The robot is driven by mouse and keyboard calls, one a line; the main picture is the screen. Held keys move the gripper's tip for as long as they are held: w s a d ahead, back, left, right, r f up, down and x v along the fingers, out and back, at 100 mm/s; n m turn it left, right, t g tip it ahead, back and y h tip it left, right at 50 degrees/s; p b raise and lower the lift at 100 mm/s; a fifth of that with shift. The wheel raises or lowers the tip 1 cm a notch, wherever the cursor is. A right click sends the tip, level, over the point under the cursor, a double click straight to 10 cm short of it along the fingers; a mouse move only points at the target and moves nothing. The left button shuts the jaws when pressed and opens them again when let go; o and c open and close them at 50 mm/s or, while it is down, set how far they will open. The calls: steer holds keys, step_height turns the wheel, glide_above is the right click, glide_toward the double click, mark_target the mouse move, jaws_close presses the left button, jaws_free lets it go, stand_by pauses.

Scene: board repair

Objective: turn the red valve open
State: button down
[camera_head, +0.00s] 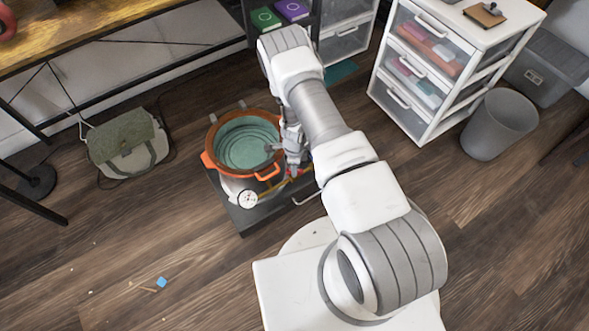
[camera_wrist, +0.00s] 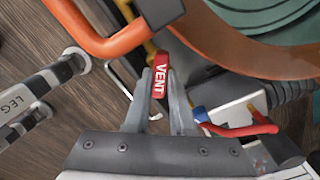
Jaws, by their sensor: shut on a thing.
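The red valve handle (camera_wrist: 161,66), marked VENT, stands between the two fingers of my gripper (camera_wrist: 160,80) in the wrist view. The fingers are shut on it, one on each side. In the head view my gripper (camera_head: 294,167) reaches down at the right side of an orange-rimmed pot (camera_head: 207,160). Only a small bit of red shows there at the fingertips. The valve body under the handle is mostly hidden by the fingers.
An orange pot handle (camera_wrist: 110,42) is close to the fingers. A second red lever (camera_wrist: 245,131) and a blue part lie at right. A round gauge (camera_head: 248,199) sits at the pot's front. A drawer unit (camera_head: 424,128) and grey bin (camera_head: 499,125) stand right; a bag (camera_head: 128,145) lies left.

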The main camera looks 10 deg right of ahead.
steer(key=n, duration=0.3)
steer(key=shift+n+b, duration=0.3)
steer(key=shift+n, duration=1.8)
steer(key=c, duration=0.8)
jaws_free()
steer(key=shift+o, duration=0.2)
step_height(320, 180, up, 18)
steer(key=p, duration=0.6)
steer(key=shift+f, duration=0.25)
